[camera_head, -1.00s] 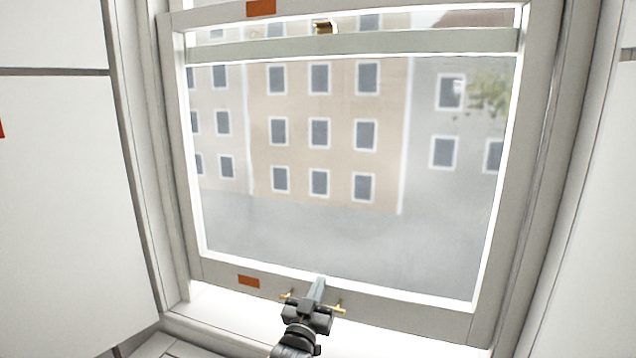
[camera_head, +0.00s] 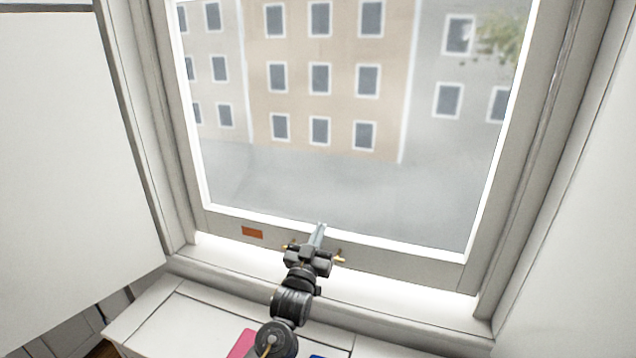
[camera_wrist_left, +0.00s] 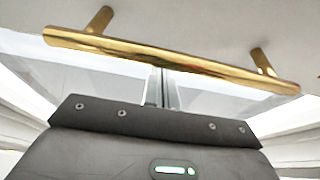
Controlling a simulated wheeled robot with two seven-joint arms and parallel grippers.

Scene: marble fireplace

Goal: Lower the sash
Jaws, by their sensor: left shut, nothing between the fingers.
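The sash is a white-framed window pane; its bottom rail (camera_head: 400,252) shows above the sill in the head view, with a bright strip between them. A brass bar handle (camera_head: 340,259) sits on this rail, its middle hidden by my left gripper (camera_head: 320,230). The handle (camera_wrist_left: 200,65) spans the top of the left wrist view on two posts. My left gripper is shut and empty. Its fingers (camera_wrist_left: 166,88) cross the bar's middle and pass behind it in the wrist view; whether they touch it is unclear. My right gripper is out of view.
An orange mark (camera_head: 252,232) is on the rail, left of the handle. White side jambs (camera_head: 150,150) frame the sash. Below the sill is a white surface (camera_head: 165,325) with a pink item (camera_head: 242,345) and a blue item (camera_head: 317,355) partly behind my arm.

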